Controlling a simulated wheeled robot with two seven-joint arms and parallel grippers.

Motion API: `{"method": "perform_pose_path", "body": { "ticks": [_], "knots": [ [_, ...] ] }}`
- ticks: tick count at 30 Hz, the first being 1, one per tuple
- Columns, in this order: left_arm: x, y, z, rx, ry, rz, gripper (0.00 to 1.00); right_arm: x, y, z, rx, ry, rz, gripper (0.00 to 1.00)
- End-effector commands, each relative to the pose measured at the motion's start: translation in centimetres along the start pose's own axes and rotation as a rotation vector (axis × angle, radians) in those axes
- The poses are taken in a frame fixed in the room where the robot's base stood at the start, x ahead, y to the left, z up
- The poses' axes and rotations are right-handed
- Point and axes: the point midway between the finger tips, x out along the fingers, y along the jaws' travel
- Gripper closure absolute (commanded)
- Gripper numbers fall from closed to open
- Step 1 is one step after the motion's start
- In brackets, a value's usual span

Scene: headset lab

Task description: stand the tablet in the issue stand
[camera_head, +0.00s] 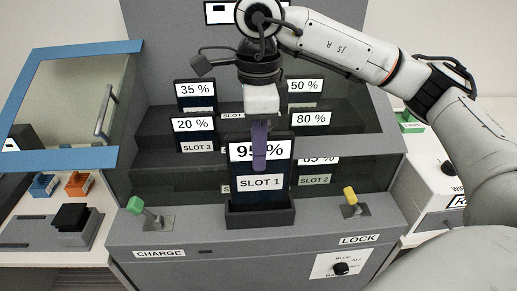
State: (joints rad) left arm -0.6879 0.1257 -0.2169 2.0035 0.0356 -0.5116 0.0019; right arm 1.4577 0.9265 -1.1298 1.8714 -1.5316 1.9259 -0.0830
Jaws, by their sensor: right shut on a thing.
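The tablet (278,150) is dark, with a white label reading 95 % and a SLOT 1 label below it. It is upright in the middle of the camera_head view. My right gripper (259,148) comes down from above and is shut on its top part; a purple finger covers part of the 95 % label. The tablet's lower end is at a dark open-topped stand (260,217) on the front ledge. The stand's front wall hides the bottom edge, so I cannot tell whether it rests on the stand's floor. My left gripper is not in view.
Behind, a stepped grey cabinet holds several tablets, including 35 % (194,90), 20 % (193,126), 50 % (303,86) and 80 % (311,120). A green CHARGE lever (136,205) and yellow LOCK lever (350,195) flank the stand. A blue-framed panel (80,48) is at left.

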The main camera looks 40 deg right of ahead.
Motion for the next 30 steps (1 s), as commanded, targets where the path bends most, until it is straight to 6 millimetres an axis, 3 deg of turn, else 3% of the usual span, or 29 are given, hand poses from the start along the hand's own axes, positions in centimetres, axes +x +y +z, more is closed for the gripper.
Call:
{"method": "perform_pose_path", "body": {
  "ticks": [14, 30],
  "knots": [
    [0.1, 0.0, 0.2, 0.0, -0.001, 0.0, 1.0, 0.0, 0.0, 0.0, 0.0, -0.002, -0.001, 1.0],
    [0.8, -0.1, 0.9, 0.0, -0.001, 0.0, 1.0, 1.3, 0.0, 0.0, 0.0, -0.002, -0.001, 1.0]
  ]
}}
